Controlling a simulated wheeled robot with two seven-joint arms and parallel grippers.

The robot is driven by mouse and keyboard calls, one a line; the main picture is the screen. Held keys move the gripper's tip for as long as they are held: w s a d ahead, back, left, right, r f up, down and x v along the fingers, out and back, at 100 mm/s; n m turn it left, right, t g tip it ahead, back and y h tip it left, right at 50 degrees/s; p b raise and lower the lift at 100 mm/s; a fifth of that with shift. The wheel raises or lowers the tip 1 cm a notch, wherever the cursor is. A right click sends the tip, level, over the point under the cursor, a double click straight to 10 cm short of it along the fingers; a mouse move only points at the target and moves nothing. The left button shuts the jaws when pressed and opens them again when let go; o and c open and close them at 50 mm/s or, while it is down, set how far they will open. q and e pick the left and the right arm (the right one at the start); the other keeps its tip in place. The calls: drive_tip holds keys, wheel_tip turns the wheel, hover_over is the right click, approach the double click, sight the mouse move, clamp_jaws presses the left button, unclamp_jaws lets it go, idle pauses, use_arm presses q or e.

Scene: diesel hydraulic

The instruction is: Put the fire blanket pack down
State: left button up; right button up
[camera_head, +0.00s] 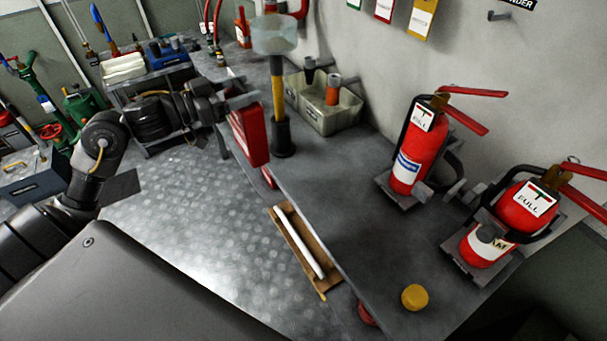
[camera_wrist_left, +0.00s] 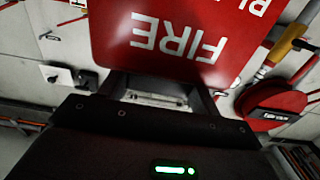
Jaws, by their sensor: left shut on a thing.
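The fire blanket pack (camera_head: 249,136) is a flat red box. In the left wrist view the pack (camera_wrist_left: 180,45) shows white "FIRE" lettering, upside down. My left gripper (camera_head: 238,101) comes in from the left and is shut on the pack's edge; in the left wrist view the gripper (camera_wrist_left: 155,92) meets the pack at its near side. The pack stands roughly upright beside the long edge of the grey bench (camera_head: 335,185), and I cannot tell whether it touches the bench. My right gripper is not in view.
Two red extinguishers (camera_head: 418,155) (camera_head: 526,208) stand at the bench's right. A yellow-stemmed post with a clear bowl (camera_head: 278,90) and a grey bin (camera_head: 325,108) are near the pack. A yellow cap (camera_head: 414,297) lies in front. The bench middle is clear.

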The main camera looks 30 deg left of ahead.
sight(261, 143)
use_arm(q)
drive_tip(key=w+d+f+p, duration=0.2)
drive_tip(key=w+d+f, duration=0.7)
drive_tip(key=f, duration=0.4)
drive_tip(key=shift+w+d, duration=0.3)
drive_tip(key=shift+d, duration=0.3)
drive_tip(key=o, duration=1.8)
drive_tip(key=shift+f, duration=0.15)
drive_tip(key=b+v, duration=0.1)
drive_tip(key=v, duration=1.1)
